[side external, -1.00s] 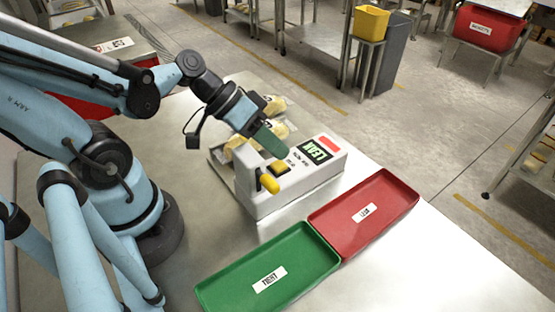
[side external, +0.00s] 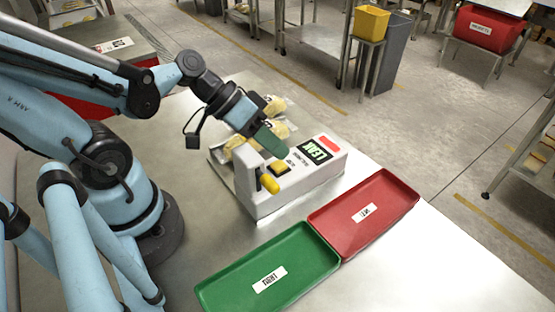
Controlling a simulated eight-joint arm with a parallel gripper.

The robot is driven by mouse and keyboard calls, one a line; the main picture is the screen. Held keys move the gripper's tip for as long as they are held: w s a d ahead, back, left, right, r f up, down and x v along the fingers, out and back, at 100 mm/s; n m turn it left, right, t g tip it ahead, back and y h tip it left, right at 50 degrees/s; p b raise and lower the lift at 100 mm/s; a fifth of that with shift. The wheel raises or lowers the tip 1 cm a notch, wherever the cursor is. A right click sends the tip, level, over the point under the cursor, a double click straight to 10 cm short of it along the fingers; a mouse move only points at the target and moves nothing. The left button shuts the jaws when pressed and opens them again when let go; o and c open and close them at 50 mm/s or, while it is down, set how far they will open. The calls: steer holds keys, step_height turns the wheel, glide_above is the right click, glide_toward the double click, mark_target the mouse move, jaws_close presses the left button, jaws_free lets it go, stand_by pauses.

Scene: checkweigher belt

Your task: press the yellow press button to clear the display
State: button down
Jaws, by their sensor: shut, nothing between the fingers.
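The yellow press button (side external: 279,168) sits in a dark square on top of the white checkweigher housing (side external: 300,188). A display (side external: 317,150) with lit green characters and a red patch beside it is on the same top face. A yellow-handled lever (side external: 268,183) stands at the housing's near left end. My gripper (side external: 281,152) is shut and empty, with green fingers pointing down toward the housing. Its fingertips are just above or behind the button in the picture; I cannot tell whether they touch the housing.
A green tray (side external: 315,234) and a red tray (side external: 396,190) lie on the metal table in front of the housing. Bags with yellowish contents (side external: 274,106) lie behind my gripper. The table's right front part is bare.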

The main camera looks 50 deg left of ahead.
mark_target(272, 162)
steer(key=shift+f, duration=0.15)
stand_by(0.4)
steer(key=shift+f, duration=0.3)
steer(key=shift+f, duration=0.65)
stand_by(1.3)
steer(key=shift+s+a+r, duration=0.1)
steer(key=shift+s+r, duration=0.15)
steer(key=shift+r, duration=0.15)
stand_by(0.4)
steer(key=shift+r, duration=2.6)
steer(key=shift+w+a, duration=0.1)
